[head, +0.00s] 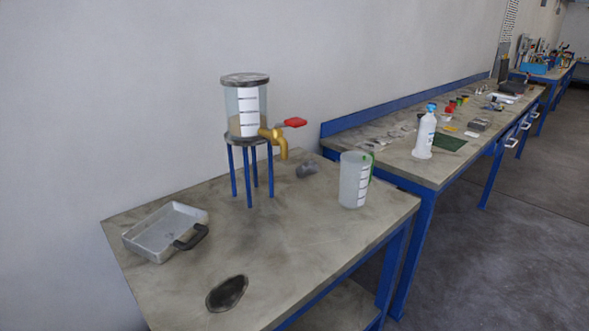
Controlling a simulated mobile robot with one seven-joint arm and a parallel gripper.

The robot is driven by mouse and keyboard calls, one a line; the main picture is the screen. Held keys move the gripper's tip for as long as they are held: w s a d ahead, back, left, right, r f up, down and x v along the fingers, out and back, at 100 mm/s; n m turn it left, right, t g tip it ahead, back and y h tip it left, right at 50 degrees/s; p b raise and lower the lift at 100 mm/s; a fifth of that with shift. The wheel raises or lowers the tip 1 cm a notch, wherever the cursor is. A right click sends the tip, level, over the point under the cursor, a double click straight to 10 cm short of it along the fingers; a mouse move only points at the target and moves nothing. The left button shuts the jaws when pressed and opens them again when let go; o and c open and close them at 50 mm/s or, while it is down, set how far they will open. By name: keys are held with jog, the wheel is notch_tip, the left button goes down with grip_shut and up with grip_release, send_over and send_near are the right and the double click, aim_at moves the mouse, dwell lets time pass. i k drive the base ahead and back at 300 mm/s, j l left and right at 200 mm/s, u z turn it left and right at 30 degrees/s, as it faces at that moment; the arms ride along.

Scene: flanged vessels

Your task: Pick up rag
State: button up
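My gripper is not in view, and no part of my arm shows.
A clear vessel (240,104) with a brass tap (273,137) and red handle (295,122) tops the stand. A metal tray (160,238) with a black handle sits left. A dark oval (227,293) marks the front. A cluttered bench (400,165) adjoins right. The table's middle is clear.

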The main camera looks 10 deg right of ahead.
aim_at(310, 167)
jog(key=i+l, duration=0.15)
jog(key=l, duration=0.25)
jog(key=i+l+u, duration=0.15)
jog(key=l, duration=0.3)
jog(key=i+l, duration=0.15)
jog(key=l, duration=0.25)
jog(key=i+l+u, duration=0.15)
jog(key=l, duration=0.3)
jog(key=i+l, duration=0.15)
jog(key=l, duration=0.3)
jog(key=i+l+u, duration=0.15)
jog(key=l, duration=0.75)
jog(key=i+j, duration=0.4)
jog(key=j+u, duration=0.05)
jog(key=j, duration=0.05)
